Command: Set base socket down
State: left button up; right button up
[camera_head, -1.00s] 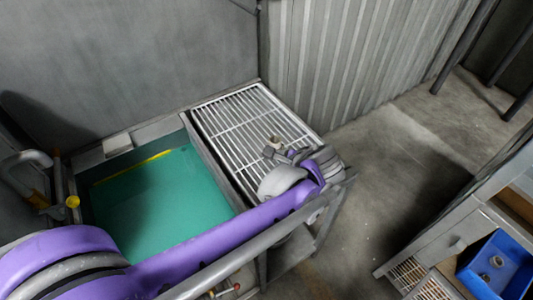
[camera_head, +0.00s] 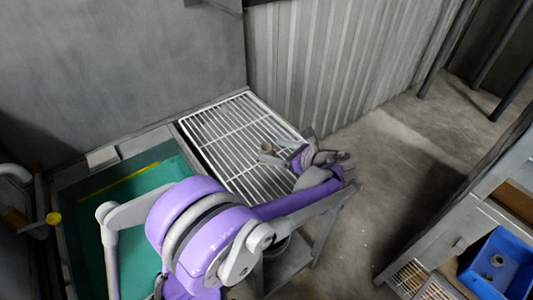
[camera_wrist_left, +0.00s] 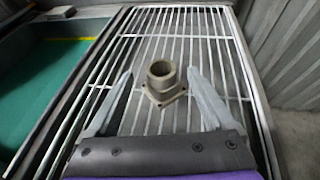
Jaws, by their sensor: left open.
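The base socket (camera_wrist_left: 164,82), a beige round collar on a square flange, stands upright on the white wire rack (camera_wrist_left: 205,45) in the left wrist view. In the head view the socket (camera_head: 266,147) is a small shape on the rack (camera_head: 225,128), just beyond the gripper tips. My left gripper (camera_wrist_left: 164,98) is open, with one finger on each side of the socket and a gap to both. In the head view the left gripper (camera_head: 278,154) is low over the rack's right part. My right gripper is not in view.
A basin with a green bottom (camera_head: 140,195) lies left of the rack. A corrugated wall (camera_head: 335,70) stands behind it. A blue bin (camera_head: 500,262) with a small round part is at the lower right. Open concrete floor (camera_head: 400,170) lies between.

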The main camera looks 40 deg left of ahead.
aim_at(267, 147)
pick_arm(q)
jog(key=x, duration=0.4)
jog(key=shift+w+r, duration=0.1)
grip_shut()
dwell(0.4)
